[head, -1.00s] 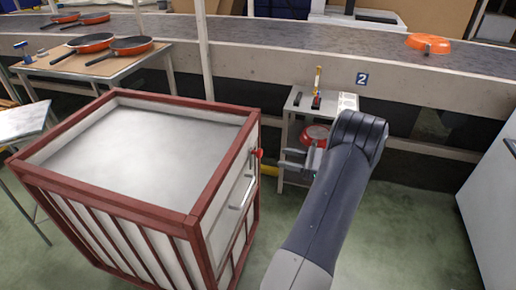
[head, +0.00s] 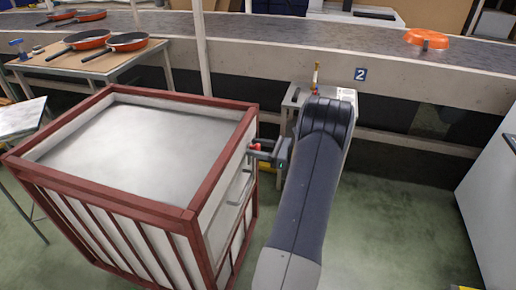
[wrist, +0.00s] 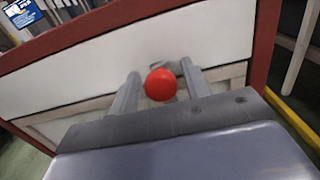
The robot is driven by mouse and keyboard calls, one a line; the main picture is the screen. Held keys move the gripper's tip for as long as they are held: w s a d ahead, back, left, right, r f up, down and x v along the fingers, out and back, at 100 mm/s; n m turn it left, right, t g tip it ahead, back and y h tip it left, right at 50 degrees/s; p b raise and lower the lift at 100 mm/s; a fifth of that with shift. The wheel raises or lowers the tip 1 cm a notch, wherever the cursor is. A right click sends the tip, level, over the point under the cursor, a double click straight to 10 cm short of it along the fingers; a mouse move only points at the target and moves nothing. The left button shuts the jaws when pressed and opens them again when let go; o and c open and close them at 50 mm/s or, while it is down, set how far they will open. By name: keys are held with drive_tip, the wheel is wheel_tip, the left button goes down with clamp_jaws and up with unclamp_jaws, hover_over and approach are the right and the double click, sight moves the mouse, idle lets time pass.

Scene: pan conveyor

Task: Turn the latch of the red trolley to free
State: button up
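The red trolley (head: 190,215) stands at the left, a red-framed box with pale panels and a grey top. Its latch shows as a red knob (head: 257,147) on the trolley's right side, near the top edge. My gripper (head: 262,150) is at that side, its fingers around the knob's height. In the wrist view the red knob (wrist: 160,84) sits between the two open grey fingers, with a gap visible on each side. A grey metal handle (head: 240,188) is on the same panel, below the knob. The latch's mount behind the knob is mostly hidden.
A small grey stand (head: 292,98) is behind my arm. A conveyor (head: 290,32) runs across the back with an orange pan (head: 427,39) on it. A wooden-topped table (head: 85,62) with pans is at back left. Open floor (head: 400,225) lies to the right.

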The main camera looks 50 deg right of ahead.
clamp_jaws()
drive_tip(key=shift+n, duration=0.3)
idle(0.3)
drive_tip(key=n+b, duration=0.1)
drive_tip(key=n, duration=0.1)
drive_tip(key=n+b, duration=0.2)
drive_tip(key=shift+f+n+b, duration=0.2)
drive_tip(key=shift+n+b, duration=0.1)
drive_tip(key=n+b, duration=0.3)
drive_tip(key=n, duration=0.1)
drive_tip(key=shift+a+f+n+b, duration=0.1)
drive_tip(key=shift+n+b, duration=0.2)
drive_tip(key=n+b, duration=0.5)
drive_tip(key=shift+s+f, duration=0.1)
drive_tip(key=shift+n+b, duration=1.3)
drive_tip(key=shift+n, duration=0.3)
drive_tip(key=shift+r, duration=0.2)
drive_tip(key=shift+o, duration=0.7)
unclamp_jaws()
